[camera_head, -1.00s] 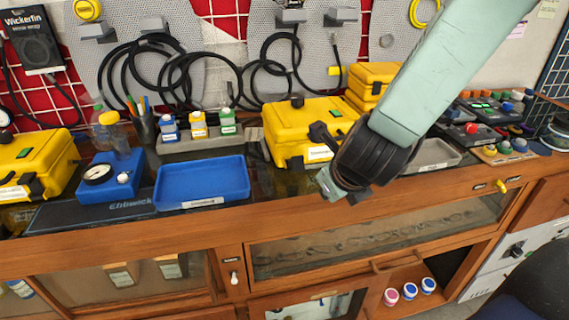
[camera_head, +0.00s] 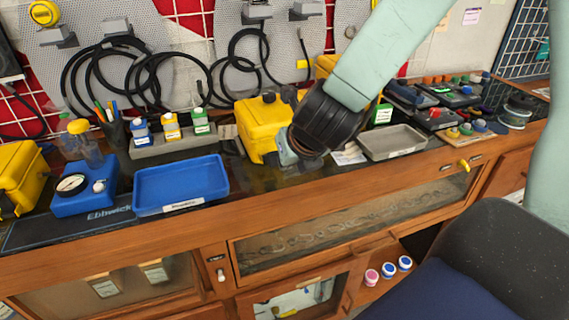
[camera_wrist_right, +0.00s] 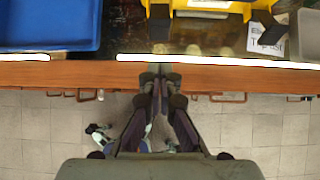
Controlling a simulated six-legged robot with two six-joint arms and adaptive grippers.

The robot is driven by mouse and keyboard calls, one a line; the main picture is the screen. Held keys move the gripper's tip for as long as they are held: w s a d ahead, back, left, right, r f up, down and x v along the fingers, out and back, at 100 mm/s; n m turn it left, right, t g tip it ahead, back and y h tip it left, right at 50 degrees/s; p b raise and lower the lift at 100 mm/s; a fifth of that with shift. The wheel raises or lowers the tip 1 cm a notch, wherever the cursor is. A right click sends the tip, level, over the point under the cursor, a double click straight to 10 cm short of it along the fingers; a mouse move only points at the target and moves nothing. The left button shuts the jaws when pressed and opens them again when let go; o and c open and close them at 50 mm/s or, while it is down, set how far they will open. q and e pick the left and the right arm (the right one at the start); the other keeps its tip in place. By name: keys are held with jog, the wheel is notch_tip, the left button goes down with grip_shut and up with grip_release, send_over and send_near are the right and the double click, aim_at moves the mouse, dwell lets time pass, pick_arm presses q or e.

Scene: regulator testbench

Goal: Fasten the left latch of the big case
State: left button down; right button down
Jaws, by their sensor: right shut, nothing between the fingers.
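A yellow case (camera_head: 258,122) stands on the bench in the middle of the head view, its right part hidden behind my right arm. In the right wrist view its lower front (camera_wrist_right: 208,5) shows at the top edge. A dark latch (camera_wrist_right: 160,20) is on the left of that front, and another dark latch (camera_wrist_right: 271,30) sticks out on the right. Whether either latch is fastened is unclear. My right gripper (camera_wrist_right: 162,72) is shut and empty, at the bench's front edge, just short of the left latch and apart from it. It also shows in the head view (camera_head: 287,155). My left gripper is out of view.
A blue tray (camera_head: 138,186) lies left of the case and a grey tray (camera_head: 392,154) right of it. Another yellow case (camera_head: 18,172) stands at the far left. A dark chair (camera_head: 490,250) is in front of the bench at right.

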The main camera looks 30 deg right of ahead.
aim_at(271, 158)
jog(key=x, duration=0.2)
jog(key=b+x, duration=0.1)
jog(key=x, duration=0.3)
jog(key=shift+w+a+f, duration=0.1)
jog(key=shift+a, duration=0.2)
jog(key=shift+w+f+b, duration=0.2)
jog(key=shift+f+b, duration=0.1)
jog(key=shift+w+d+f, duration=0.15)
jog(key=shift+d+f, duration=0.1)
jog(key=shift+d, duration=0.05)
jog(key=shift+w+a, duration=0.1)
jog(key=shift+a, duration=0.05)
